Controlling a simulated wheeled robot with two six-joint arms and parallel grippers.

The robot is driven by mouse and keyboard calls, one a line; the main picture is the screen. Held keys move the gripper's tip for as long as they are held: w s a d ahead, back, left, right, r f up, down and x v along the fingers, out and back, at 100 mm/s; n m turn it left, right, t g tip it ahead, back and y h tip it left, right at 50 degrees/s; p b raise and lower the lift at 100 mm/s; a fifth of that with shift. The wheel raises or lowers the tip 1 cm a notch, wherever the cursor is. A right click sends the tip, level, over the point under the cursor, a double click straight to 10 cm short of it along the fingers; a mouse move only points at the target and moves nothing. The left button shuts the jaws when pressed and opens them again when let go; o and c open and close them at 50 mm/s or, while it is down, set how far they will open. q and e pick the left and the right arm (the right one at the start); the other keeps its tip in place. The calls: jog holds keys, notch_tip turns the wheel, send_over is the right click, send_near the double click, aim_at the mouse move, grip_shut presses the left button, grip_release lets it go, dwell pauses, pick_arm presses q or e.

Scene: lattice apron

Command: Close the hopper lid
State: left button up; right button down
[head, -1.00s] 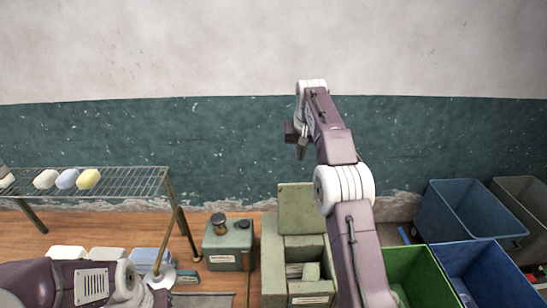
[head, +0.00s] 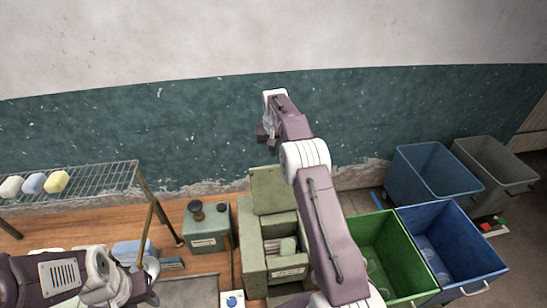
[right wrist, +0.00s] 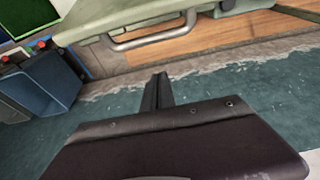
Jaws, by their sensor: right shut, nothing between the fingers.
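The pale green hopper (head: 255,262) stands on the wooden bench in the head view. Its lid (head: 271,190) is raised, upright at the back, and the opening shows lighter items inside. In the right wrist view, the lid (right wrist: 95,22) spans the top with a metal handle (right wrist: 150,38) on it. My right gripper (head: 268,142) is above and behind the raised lid in the head view, apart from it. Its fingers (right wrist: 158,90) are shut and empty in the right wrist view. My left arm comes in at lower left; its fingers do not show.
A green bin (head: 382,236) and a blue bin (head: 452,232) stand right of the hopper, with more bins behind. A wire rack (head: 100,176) holding soap-like blocks is at far left. The wall is behind.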

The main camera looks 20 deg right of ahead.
pick_arm(q)
jog(key=shift+s+a+r+p, duration=0.1)
jog(key=shift+r+p, duration=0.4)
jog(key=shift+r, duration=0.4)
pick_arm(e)
jog(key=s, duration=0.2)
jog(key=s+a, duration=0.1)
jog(key=shift+s+a+f, duration=0.1)
jog(key=shift+s+f, duration=0.25)
jog(key=shift+s, duration=0.05)
